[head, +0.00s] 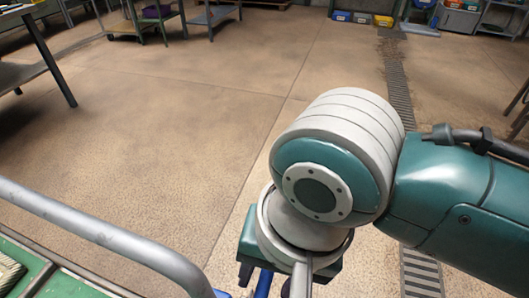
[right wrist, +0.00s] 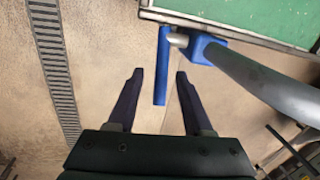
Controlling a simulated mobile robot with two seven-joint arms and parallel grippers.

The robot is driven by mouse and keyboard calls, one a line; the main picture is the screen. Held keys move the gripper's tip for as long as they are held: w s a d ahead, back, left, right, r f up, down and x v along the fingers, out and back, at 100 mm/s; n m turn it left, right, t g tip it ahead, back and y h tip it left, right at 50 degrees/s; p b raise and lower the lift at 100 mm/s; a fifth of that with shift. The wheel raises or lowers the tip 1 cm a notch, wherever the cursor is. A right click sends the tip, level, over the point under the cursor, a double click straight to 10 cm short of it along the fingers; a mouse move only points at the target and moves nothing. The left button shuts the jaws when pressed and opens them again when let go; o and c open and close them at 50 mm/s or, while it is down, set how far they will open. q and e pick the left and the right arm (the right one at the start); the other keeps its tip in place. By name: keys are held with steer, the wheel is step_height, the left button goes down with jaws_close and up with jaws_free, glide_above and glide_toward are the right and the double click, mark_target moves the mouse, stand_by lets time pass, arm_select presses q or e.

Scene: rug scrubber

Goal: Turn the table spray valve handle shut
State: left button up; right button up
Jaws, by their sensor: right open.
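The blue valve handle (right wrist: 162,65) is a straight bar in the right wrist view, joined by a short metal stem (right wrist: 179,40) to a blue valve body (right wrist: 204,48) on a grey pipe (right wrist: 262,95). My right gripper (right wrist: 160,72) is open. Its two dark fingers lie on either side of the bar's lower part in the picture, with gaps on both sides. I cannot tell whether the bar is at fingertip depth. In the head view my right wrist hides most of the gripper and valve; a blue piece (head: 264,284) shows at the bottom edge. My left gripper is not in view.
A green table top (right wrist: 235,18) edges the right wrist view's top; the grey rail (head: 95,230) crosses the head view's lower left. A floor drain grate (head: 398,95) runs along the right. Carts (head: 150,20) and bins (head: 362,18) stand far back. The middle floor is clear.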

steer(key=shift+w+a+f, duration=0.1)
steer(key=shift+a+f, duration=0.1)
steer(key=shift+f, duration=0.85)
steer(key=shift+c, duration=0.3)
jaws_close()
stand_by(0.3)
